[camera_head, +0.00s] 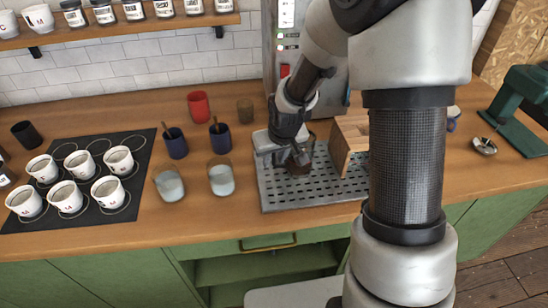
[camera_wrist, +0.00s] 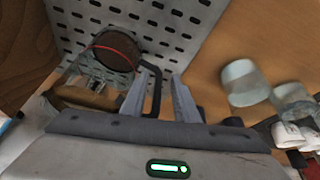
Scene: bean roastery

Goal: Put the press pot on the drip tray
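The press pot (camera_head: 301,167), dark with a glassy look, is on the drip tray (camera_head: 275,204), mostly hidden behind my gripper (camera_head: 292,157). In the wrist view the press pot (camera_wrist: 119,50) shows a dark round part with a red ring, over the perforated drip tray (camera_wrist: 190,15). Its black handle lies between the two fingers of my gripper (camera_wrist: 160,76). The fingers are apart, with a visible gap between the handle and the right finger. The pot looks upright and appears to rest on the tray; its base is hard to see.
A wooden box (camera_head: 351,133) stands on the tray's right part. Two glass cups (camera_head: 221,180) and two dark blue cups (camera_head: 220,138) stand to the left. White cups (camera_head: 119,160) sit on a black mat (camera_head: 95,215). A green machine (camera_head: 522,100) is at right.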

